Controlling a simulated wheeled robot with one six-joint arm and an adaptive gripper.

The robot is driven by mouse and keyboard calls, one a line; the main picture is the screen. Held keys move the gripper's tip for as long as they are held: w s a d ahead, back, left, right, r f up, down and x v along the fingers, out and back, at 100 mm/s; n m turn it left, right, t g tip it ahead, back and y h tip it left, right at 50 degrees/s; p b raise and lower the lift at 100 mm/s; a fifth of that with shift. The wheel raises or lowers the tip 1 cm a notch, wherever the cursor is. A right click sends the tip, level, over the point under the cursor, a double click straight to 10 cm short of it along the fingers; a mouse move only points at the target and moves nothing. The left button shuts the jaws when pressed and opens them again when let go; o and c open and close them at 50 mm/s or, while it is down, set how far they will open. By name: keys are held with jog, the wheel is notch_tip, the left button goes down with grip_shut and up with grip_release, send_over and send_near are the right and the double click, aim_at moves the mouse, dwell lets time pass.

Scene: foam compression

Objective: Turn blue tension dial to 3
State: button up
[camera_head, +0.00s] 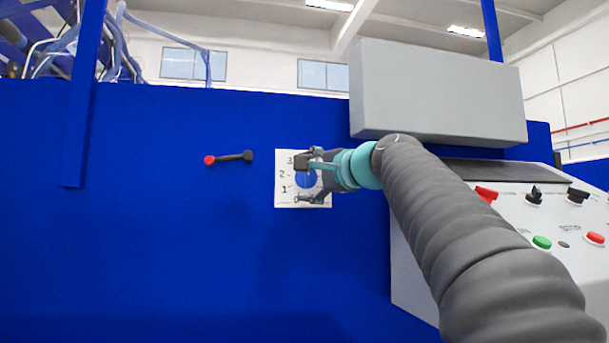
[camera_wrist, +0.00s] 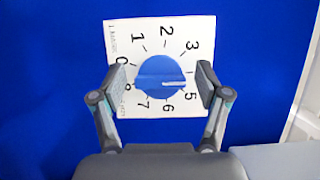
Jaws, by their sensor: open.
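The blue tension dial (camera_wrist: 160,68) sits on a white square plate (camera_wrist: 127,40) with printed numbers. Its white pointer line points right in the wrist view, just above the 5. The 3 is at the upper right of the plate. The place between 3 and 5 is hidden by a finger. My gripper (camera_wrist: 161,82) is open, with one finger on each side of the dial and a visible gap to it. In the head view my gripper (camera_head: 308,181) covers much of the dial and the plate (camera_head: 284,199). Contact depth cannot be told.
A grey box (camera_head: 435,92) juts out at the upper right. A control panel (camera_head: 490,235) with buttons and switches stands at the right.

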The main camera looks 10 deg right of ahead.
jog(key=shift+w, duration=0.1)
jog(key=c, duration=1.2)
jog(key=shift+o, duration=0.2)
jog(key=shift+r+p, duration=0.1)
jog(key=shift+p, duration=0.2)
jog(key=n+g+p, duration=0.1)
jog(key=n+p, duration=0.1)
jog(key=shift+r+n+h, duration=0.1)
jog(key=shift+n+h, duration=0.2)
jog(key=shift+h, duration=0.1)
jog(key=shift+n+g+h+p, duration=0.6)
jog(key=shift+n+h+p, duration=0.2)
jog(key=shift+n+p, duration=0.85)
jog(key=shift+f+n, duration=0.2)
jog(key=shift+n, duration=0.05)
jog(key=o, duration=1.2)
jog(key=shift+c, duration=0.2)
